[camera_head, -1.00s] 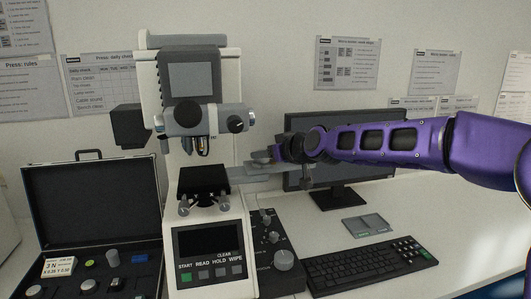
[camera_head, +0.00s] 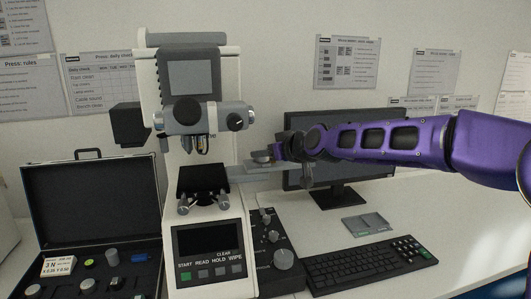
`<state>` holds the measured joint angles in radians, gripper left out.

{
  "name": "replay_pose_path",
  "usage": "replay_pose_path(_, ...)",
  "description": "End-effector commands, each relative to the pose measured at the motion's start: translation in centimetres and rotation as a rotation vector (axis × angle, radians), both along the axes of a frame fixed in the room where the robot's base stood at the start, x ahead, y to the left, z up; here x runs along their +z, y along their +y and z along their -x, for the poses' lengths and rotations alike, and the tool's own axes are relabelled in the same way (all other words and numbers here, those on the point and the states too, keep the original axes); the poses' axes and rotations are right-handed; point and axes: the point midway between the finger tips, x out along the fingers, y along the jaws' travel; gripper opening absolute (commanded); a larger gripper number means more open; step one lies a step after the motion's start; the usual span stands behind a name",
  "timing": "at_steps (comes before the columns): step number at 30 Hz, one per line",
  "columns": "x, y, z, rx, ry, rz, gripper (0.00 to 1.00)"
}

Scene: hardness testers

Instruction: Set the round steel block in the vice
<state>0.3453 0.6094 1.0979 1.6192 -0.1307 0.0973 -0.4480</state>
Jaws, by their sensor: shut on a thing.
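My gripper (camera_head: 272,153) is at the right of the hardness tester (camera_head: 202,125), at the end of my purple arm. It is shut on a small round steel block (camera_head: 261,155), which is partly hidden by the fingers. The block is just above or on a light grey plate (camera_head: 264,168) that sticks out to the right of the tester; I cannot tell if they touch. A dark stage (camera_head: 203,180) with two small knobs, which looks like the vice, sits below the tester's lens turret, left of my gripper. Its jaws are not clear.
An open black case (camera_head: 90,215) with several small parts lies at the left. A control panel (camera_head: 208,243) and a knob box (camera_head: 275,245) stand in front. A monitor (camera_head: 345,190) is behind my arm. A keyboard (camera_head: 370,265) and a grey pad (camera_head: 366,224) lie at the right.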

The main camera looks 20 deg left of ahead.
Motion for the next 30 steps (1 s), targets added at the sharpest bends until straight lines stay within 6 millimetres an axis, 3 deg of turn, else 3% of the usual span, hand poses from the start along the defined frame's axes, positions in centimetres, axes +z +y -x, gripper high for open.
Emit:
replay_pose_path(19, -0.96, 0.02, -0.01, 0.0, -0.001, -0.002, 0.0)
replay_pose_path(20, -0.85, 0.03, -0.01, 0.0, -0.001, -0.002, 0.52)
replay_pose_path(25, -0.87, 0.02, 0.0, 0.0, -0.001, -0.001, 0.82)
replay_pose_path(30, -0.9, 0.01, 0.0, 0.0, 0.0, 0.0, 0.82)
